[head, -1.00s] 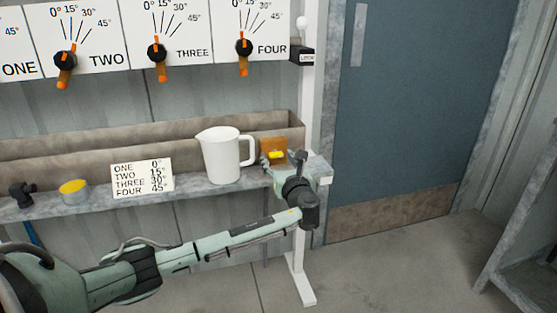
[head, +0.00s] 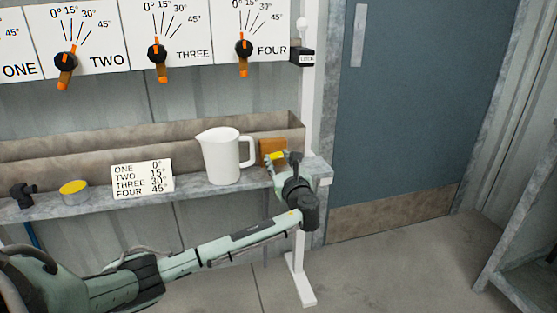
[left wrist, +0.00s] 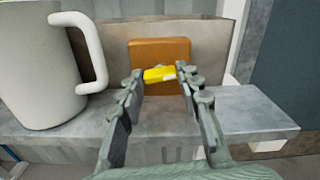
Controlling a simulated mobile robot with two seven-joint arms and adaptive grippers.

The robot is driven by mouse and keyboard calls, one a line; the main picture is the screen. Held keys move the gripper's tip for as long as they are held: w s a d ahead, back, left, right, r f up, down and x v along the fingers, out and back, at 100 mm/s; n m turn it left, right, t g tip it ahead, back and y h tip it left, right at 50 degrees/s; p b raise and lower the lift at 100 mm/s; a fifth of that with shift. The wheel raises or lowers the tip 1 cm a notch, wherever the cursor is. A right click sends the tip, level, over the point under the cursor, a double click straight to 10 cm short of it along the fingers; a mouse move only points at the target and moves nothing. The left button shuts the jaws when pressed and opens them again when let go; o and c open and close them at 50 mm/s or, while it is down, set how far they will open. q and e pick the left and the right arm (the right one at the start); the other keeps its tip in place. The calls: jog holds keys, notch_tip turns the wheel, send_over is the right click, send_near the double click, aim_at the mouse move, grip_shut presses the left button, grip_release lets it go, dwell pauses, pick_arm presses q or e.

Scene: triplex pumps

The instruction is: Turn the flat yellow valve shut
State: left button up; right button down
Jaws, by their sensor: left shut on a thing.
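The flat yellow valve handle (head: 277,156) sits in front of an orange-brown block (head: 267,146) at the right end of the shelf. In the left wrist view the handle (left wrist: 158,74) lies nearly crosswise, slightly tilted, low in front of the block (left wrist: 160,50). My left gripper (left wrist: 162,75) is shut on the handle, with one fingertip at each end of it. In the head view the left gripper (head: 282,161) partly covers the handle. My right gripper is not in view.
A white jug (head: 221,158) stands on the shelf (head: 95,200) just left of the block. Orange-handled dials are on the wall above. A white post (head: 308,100) stands right of the block.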

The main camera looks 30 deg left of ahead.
pick_arm(q)
jog(key=n, duration=0.3)
jog(key=shift+f+n, duration=0.15)
jog(key=shift+n, duration=0.65)
jog(key=shift+n+b, duration=0.3)
jog(key=shift+n, duration=0.2)
jog(key=n+b, duration=0.1)
jog(key=n, duration=0.2)
jog(key=shift+n, duration=0.3)
jog(key=n+b, duration=0.2)
jog(key=n, duration=0.1)
jog(key=shift+f, duration=0.1)
jog(key=n+b, duration=0.2)
jog(key=n, duration=0.1)
jog(key=shift+n, duration=0.3)
jog(key=shift+r, duration=0.2)
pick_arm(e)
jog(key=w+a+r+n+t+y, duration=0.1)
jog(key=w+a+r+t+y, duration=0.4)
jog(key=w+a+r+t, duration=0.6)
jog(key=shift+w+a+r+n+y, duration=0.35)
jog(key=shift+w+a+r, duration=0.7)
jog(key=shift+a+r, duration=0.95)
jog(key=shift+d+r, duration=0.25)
